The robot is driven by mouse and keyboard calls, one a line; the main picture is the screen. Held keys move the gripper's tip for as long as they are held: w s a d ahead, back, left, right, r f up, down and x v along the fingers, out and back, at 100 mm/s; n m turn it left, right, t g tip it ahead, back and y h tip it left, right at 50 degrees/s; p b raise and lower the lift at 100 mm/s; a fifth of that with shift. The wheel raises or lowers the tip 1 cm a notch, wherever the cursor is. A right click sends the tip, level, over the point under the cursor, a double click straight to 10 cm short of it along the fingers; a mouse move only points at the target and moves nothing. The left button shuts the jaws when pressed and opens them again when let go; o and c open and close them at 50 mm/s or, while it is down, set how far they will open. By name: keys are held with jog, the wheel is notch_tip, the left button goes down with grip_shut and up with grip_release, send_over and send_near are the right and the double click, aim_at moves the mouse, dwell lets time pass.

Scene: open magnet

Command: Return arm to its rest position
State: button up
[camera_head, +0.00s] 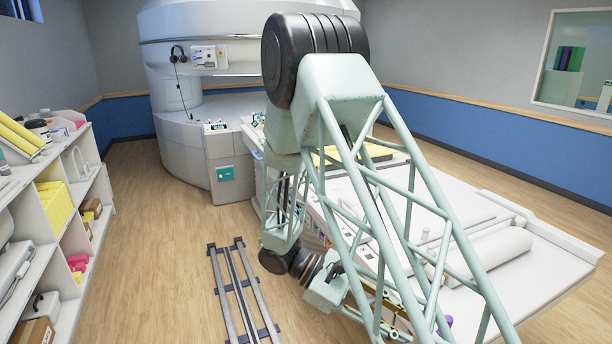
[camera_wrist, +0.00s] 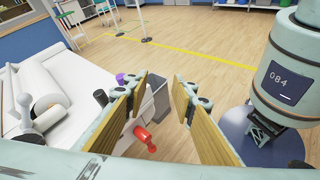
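My gripper (camera_wrist: 160,95) shows in the wrist view with its two wood-coloured finger pads wide apart. The space between the pads is empty, with a red-handled item (camera_wrist: 145,138) and floor visible beyond. In the head view, my pale green lattice arm rises and folds down, and its lower end hangs beside the white patient table (camera_head: 560,235). The gripper in the head view is largely hidden behind the arm's lattice.
The open magnet (camera_head: 178,100) stands at the back. White shelves (camera_head: 28,185) with boxes line the left. Floor rails (camera_head: 240,290) lie in the middle on clear wooden floor. In the wrist view, a purple item (camera_wrist: 121,78) is near the table's end, left of the gripper.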

jog(key=s+r+m+t+y, duration=0.4)
jog(key=s+r+m+y, duration=0.1)
jog(key=s+r, duration=0.8)
jog(key=s+a+r+m+t+y, duration=0.1)
jog(key=s+r+m+t+y, duration=0.3)
jog(key=s+r+y, duration=0.3)
jog(key=shift+s+a+r+m+t+y, duration=0.4)
jog(key=shift+s+r, duration=2.5)
jog(key=shift+r, duration=1.45)
jog(key=shift+d, duration=0.15)
